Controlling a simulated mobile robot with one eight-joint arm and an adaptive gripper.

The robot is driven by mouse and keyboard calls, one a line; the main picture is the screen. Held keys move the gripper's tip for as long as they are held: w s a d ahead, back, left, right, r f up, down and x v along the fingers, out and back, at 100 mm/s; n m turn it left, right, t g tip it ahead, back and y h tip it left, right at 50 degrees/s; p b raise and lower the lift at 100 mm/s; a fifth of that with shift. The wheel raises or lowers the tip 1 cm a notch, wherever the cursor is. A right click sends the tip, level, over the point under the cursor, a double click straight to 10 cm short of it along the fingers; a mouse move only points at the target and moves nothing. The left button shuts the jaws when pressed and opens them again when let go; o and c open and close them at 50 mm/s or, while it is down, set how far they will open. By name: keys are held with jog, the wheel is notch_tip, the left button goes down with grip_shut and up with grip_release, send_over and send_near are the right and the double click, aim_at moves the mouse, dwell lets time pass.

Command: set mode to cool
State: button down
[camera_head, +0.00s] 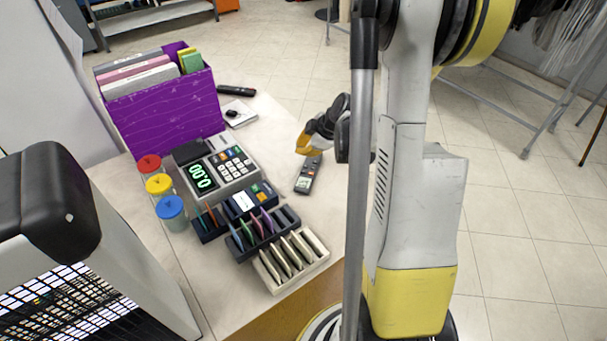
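A dark grey remote control (304,184) with a small lit screen lies on the pale counter near its right edge. The screen text is too small to read. My gripper (309,150) is at the far end of this remote, with its yellow fingertip over or just beside that end. I cannot tell whether it touches. The fingers overlap in this view, so their opening is hidden. A second dark remote (236,91) lies farther back on the counter, behind a small white pad.
A cash register (220,172) with a green display stands left of the nearer remote. Purple file box (165,115), colored-lid jars (158,184), a card terminal (250,203) and slotted racks (300,262) crowd the counter (275,118).

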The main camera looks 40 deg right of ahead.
aim_at(302, 170)
jog(key=shift+f+b, duration=2.15)
jog(key=shift+f, duration=1)
jog(key=shift+f+b, duration=0.45)
jog(key=shift+b, duration=0.05)
jog(key=shift+f+b, duration=0.3)
jog(key=shift+b, duration=0.05)
jog(key=shift+r, duration=0.1)
jog(key=shift+r+p, duration=0.55)
jog(key=shift+r, duration=0.15)
jog(key=shift+r+p, duration=1.8)
jog(key=shift+r, duration=0.75)
